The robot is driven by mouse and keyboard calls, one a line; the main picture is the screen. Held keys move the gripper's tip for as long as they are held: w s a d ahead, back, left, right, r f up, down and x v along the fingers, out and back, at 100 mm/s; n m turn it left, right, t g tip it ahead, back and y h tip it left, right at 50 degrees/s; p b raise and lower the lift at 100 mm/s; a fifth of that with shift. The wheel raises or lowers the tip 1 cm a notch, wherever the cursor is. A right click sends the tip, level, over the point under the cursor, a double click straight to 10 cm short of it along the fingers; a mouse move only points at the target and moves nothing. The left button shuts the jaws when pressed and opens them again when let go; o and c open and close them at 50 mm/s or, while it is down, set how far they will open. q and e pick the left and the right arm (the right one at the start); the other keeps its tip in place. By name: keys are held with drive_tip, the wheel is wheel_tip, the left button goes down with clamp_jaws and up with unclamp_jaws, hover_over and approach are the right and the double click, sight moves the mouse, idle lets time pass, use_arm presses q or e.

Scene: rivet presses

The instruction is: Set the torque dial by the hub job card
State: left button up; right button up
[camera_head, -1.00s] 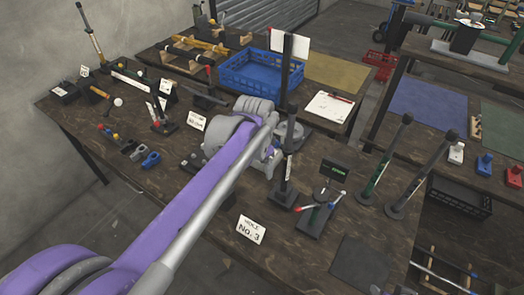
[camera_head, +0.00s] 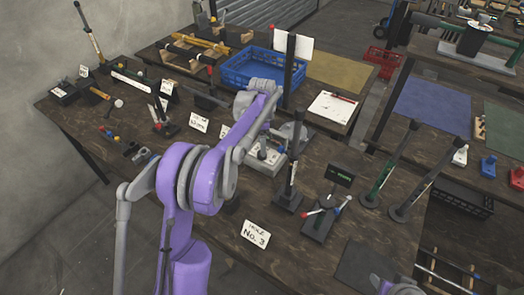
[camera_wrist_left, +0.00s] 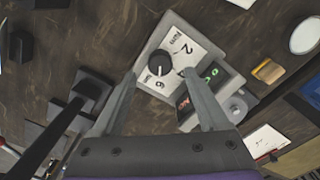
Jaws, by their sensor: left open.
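The torque dial is a black round knob (camera_wrist_left: 160,63) on a pale box (camera_wrist_left: 178,48) with printed numbers, of which a 2 shows. The box also shows in the head view (camera_head: 262,163), partly under my left arm. My left gripper (camera_wrist_left: 160,75) is open, with its fingers apart on either side of the knob; whether they touch the box I cannot tell. In the head view its fingertips are hard to make out. A white card reading "HOLE No. 3" (camera_head: 255,234) stands near the front of the table. I cannot tell which card is the hub job card.
Beside the dial is a panel with green and red lit signs (camera_wrist_left: 207,82). A dark post (camera_head: 289,150) stands just right of my left arm. A small display stand (camera_head: 338,172) and upright levers (camera_head: 390,165) are farther right. A blue crate (camera_head: 258,72) is behind.

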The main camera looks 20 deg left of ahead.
use_arm(q)
drive_tip(key=shift+f, duration=2.15)
drive_tip(key=shift+c, duration=0.4)
clamp_jaws()
